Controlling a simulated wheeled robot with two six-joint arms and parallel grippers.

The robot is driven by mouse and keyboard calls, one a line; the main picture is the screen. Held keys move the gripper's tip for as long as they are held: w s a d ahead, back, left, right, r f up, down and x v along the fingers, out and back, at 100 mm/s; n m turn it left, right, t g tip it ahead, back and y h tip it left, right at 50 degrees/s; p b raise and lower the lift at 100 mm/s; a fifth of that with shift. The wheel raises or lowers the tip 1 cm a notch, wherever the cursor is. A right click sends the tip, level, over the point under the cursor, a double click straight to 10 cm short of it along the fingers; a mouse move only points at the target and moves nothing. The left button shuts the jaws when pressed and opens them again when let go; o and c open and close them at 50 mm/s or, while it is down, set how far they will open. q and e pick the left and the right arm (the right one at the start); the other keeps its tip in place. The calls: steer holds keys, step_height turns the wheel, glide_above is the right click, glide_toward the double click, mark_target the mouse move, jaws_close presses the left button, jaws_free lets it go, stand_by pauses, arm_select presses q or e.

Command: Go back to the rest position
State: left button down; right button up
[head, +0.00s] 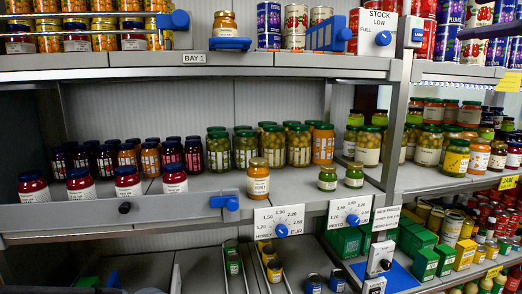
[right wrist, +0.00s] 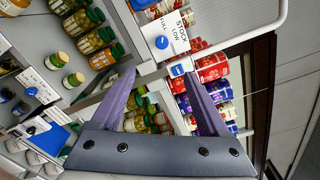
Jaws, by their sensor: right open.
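My right gripper (right wrist: 160,76) shows in the right wrist view. Its two purple-grey fingers stand apart with nothing between them. Behind them, the view is tilted and shows shelf jars, red and blue tins and a white stock sign (right wrist: 163,38). My left gripper is in neither view.
In the head view, a honey jar (head: 258,180) stands near the front edge of the middle shelf (head: 215,185), behind price dials (head: 281,230). A blue-knobbed stock sign (head: 375,33) hangs at the upper right.

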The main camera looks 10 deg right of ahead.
steer(key=w+a+f+n+g+y, duration=0.2)
steer(key=w+a+f, duration=0.35)
steer(key=f, duration=0.25)
steer(key=w+a+f+n+g+y, duration=0.1)
steer(key=w+a+f+n+g, duration=0.15)
steer(key=w+a+f, duration=0.35)
steer(key=s+a+f+n+g+y, duration=0.25)
steer(key=a+f+n+g, duration=0.4)
steer(key=a+f, duration=1.15)
steer(key=s+a+f+n+g+h, duration=0.1)
steer(key=s+a+f+n+g, duration=0.2)
steer(key=s+a+f+n, duration=0.35)
steer(key=s+a+f+n+g+h, duration=0.1)
steer(key=s+f+n+g+h, duration=0.1)
steer(key=s+f+n, duration=0.4)
steer(key=s+a+f+n+g+h+b, duration=0.1)
steer(key=s+f+n, duration=0.5)
steer(key=s+f, duration=0.7)
steer(key=shift+s+a+f+n+g+h, duration=0.45)
steer(key=shift+s+h, duration=0.2)
steer(key=shift+h, duration=0.4)
